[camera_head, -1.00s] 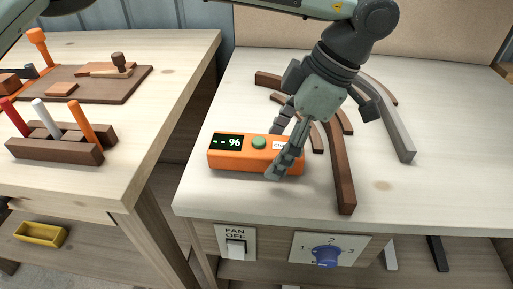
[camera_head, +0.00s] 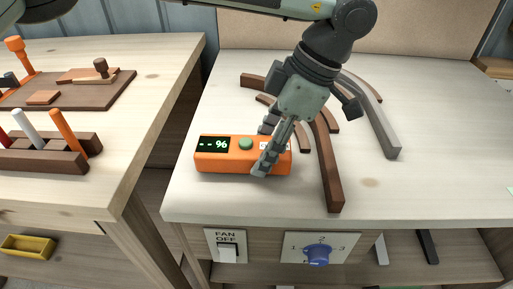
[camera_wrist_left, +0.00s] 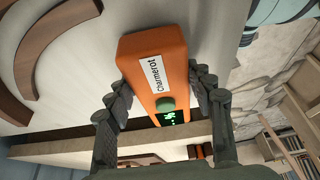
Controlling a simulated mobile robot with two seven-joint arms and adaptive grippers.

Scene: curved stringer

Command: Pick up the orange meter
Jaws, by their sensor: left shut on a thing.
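The orange meter (camera_head: 226,161) rests on the light wooden bench top near its left front corner. It has a dark display showing dashes and a percent sign, a green button and a white label. My left gripper (camera_head: 266,150) reaches down over the meter's right half, with one finger in front of it and one behind. It is shut on the meter. My right gripper is not in view.
Curved dark wood strips (camera_head: 329,170) and a grey strip (camera_head: 378,125) lie right of the meter. A fan switch (camera_head: 226,246) and a blue dial (camera_head: 318,254) are on the bench front. A second bench (camera_head: 150,75) with tool holders stands left, across a gap.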

